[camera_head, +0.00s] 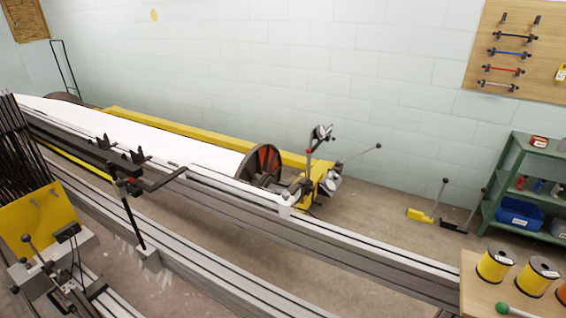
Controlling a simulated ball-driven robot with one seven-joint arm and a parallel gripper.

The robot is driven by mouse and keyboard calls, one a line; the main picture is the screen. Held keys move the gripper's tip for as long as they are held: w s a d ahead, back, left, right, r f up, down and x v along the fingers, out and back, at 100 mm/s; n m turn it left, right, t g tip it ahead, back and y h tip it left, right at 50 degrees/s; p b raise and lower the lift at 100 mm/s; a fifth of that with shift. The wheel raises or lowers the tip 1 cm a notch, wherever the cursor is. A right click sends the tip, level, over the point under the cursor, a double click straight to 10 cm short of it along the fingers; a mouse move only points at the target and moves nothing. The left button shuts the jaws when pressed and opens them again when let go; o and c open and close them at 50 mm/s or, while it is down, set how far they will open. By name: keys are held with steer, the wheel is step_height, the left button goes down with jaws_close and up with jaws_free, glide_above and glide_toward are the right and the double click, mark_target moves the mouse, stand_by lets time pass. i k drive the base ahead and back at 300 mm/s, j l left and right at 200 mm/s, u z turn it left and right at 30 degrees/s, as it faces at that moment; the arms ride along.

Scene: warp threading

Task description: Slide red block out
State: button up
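No plain red block can be made out for sure. A small red and white item (539,142) sits on top of the green shelf at the right. A small red piece (521,183) sits on its middle shelf, too small to tell its shape. A red tip (308,151) shows on the yellow machine end near the middle. My gripper is not in view.
Long grey rails (330,240) cross the view diagonally. A white warp sheet (150,137) lies behind them. A yellow plate (38,222) stands at left. Yellow spools (494,266) stand on a wooden top at bottom right. A blue bin (519,213) is in the green shelf (511,155).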

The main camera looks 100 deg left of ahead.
mark_target(119, 183)
steer(key=i+l, duration=0.15)
steer(key=l, duration=0.2)
steer(key=i+u, duration=0.15)
steer(key=u, duration=0.95)
